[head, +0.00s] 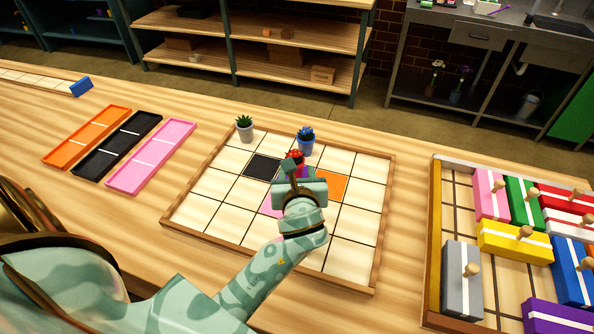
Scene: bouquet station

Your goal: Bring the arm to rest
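My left arm reaches in from the lower left. Its gripper (292,168) is over the middle of a framed tile grid (215,208). A small red thing (296,154) shows just beyond the gripper's tip; its lower part is hidden. I cannot tell whether the fingers touch it or are open. Black (263,166), orange (331,186) and pink (271,206) squares lie in the grid around the gripper. A blue pot with a plant (306,141) and a grey pot with a green plant (244,128) stand at the grid's far side. My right gripper is not in view.
Orange (70,147), black (98,160) and pink (130,175) trays lie left of the grid. A wooden-rimmed crate (434,240) with several knobbed coloured blocks stands at the right. Shelves (180,22) and a metal counter (410,62) are behind the table. The grid's near left is clear.

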